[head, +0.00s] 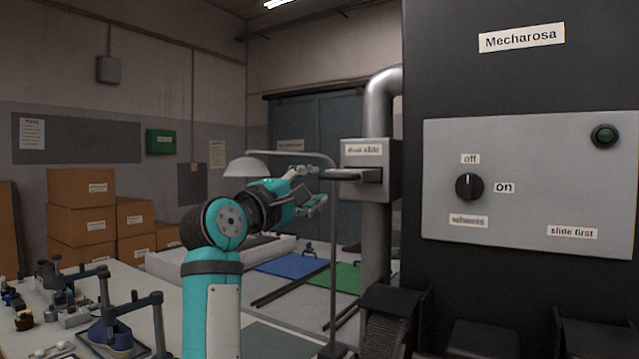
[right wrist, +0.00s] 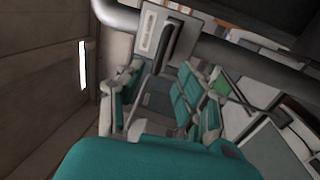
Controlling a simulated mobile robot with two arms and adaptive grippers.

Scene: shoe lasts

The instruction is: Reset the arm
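My right arm rises in the middle of the head view. Its teal and grey gripper (head: 318,186) is open, with nothing seen between the fingers. It shows to the left of a grey box labelled as a slide (head: 378,155), which has a dark slide plate sticking out to the left. A gap shows between fingertips and plate. In the right wrist view the gripper (right wrist: 165,88) has its fingers spread, and the slide box (right wrist: 160,38) shows beyond them. My left gripper is not in view.
A dark machine marked Mecharosa (head: 460,85) fills the right, with an off/on knob (head: 469,187) pointing up to off and a green button (head: 604,136). A lamp (head: 247,167) on a thin post stands near my arm. Cardboard boxes (head: 82,220) and a table with tools (head: 150,290) are left.

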